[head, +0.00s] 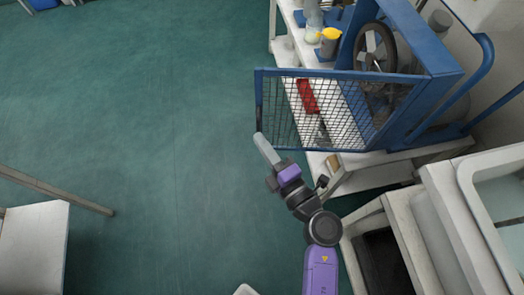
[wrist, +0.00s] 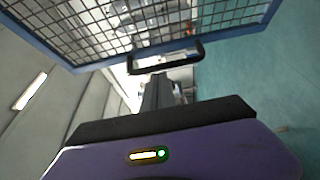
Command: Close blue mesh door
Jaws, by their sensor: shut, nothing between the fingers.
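The blue mesh door (head: 330,74) stands open in the head view, sticking out to the left from the blue cage frame (head: 437,62). In the wrist view the door (wrist: 120,28) fills the top, with a black bar handle (wrist: 168,56) on its lower frame. My gripper (head: 259,138) is shut and empty, at the door's free left end in the head view. In the wrist view my gripper's fingers (wrist: 158,82) point at the handle, close below it. I cannot tell whether they touch it.
White basins (head: 450,215) stand at the lower right. A white table (head: 35,245) is at the lower left. The green floor (head: 150,110) is clear.

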